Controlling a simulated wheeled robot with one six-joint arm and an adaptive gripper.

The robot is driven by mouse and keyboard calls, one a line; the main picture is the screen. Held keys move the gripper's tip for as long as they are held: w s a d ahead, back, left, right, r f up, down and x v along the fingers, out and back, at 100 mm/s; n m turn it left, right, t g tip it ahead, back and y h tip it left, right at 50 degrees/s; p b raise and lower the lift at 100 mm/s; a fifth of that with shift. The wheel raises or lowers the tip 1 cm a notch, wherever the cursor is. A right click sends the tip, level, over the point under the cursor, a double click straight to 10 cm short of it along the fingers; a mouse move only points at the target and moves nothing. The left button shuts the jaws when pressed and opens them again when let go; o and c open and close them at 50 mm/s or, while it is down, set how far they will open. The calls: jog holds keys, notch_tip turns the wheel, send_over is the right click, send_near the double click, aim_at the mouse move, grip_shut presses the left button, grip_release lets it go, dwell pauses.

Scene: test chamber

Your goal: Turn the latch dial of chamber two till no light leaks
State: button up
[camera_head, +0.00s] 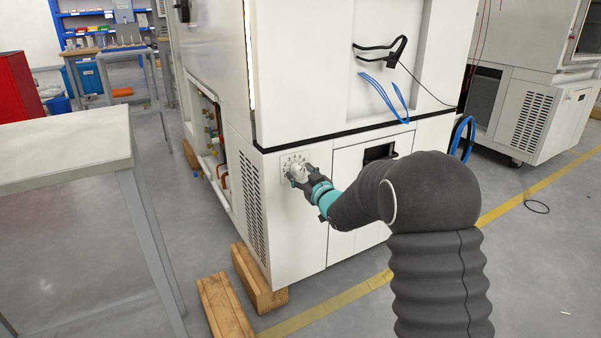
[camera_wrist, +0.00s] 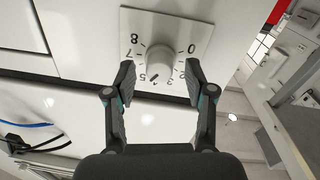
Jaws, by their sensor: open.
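The latch dial (camera_wrist: 159,60) is a round pale knob on a white square plate (camera_wrist: 187,22) with printed numbers. In the wrist view, a dark mark on the knob is at its lower edge, between the 3 and the 5. My gripper (camera_wrist: 158,72) is open, one dark finger on each side of the knob, with gaps visible. In the head view, my gripper (camera_head: 301,180) is at the dial on the white chamber's (camera_head: 298,225) lower front panel and partly covers it. A bright strip of light (camera_head: 250,55) runs down the chamber's upper front edge.
Wooden blocks (camera_head: 256,283) lie under and beside the chamber. A grey table (camera_head: 60,155) stands at the left. Blue cables (camera_head: 384,95) hang on the chamber front. Another white machine (camera_head: 530,115) stands at the right. Open floor lies at the lower right.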

jog(key=shift+w+a, duration=0.2)
jog(key=shift+w, duration=0.2)
grip_shut()
jog(key=shift+r+m, duration=0.1)
jog(key=shift+m, duration=2)
grip_release()
